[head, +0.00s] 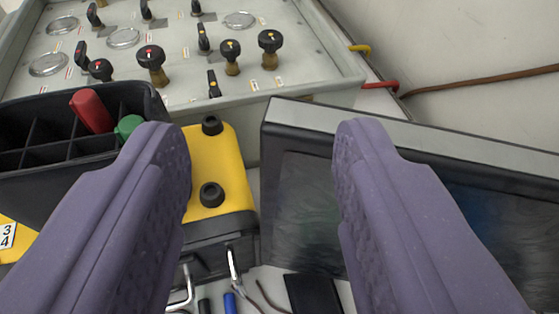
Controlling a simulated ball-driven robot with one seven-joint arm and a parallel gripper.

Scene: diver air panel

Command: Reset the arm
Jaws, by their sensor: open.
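My gripper (254,160) shows as two purple padded fingers, spread wide apart with nothing held between them. The left finger covers part of a yellow case and the right finger covers part of a dark screen. The diver air panel (320,65) lies beyond the fingertips at the upper left, a grey board with several black-handled valves and round gauges. No contact between the fingers and any thing can be made out.
A black divided holder (50,125) with red and green markers stands at left. The yellow case (222,160) has black knobs. A dark screen (310,195) with a grey top edge stands at right. Red and yellow hose ends (380,85) and a brown cable lie by the wall.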

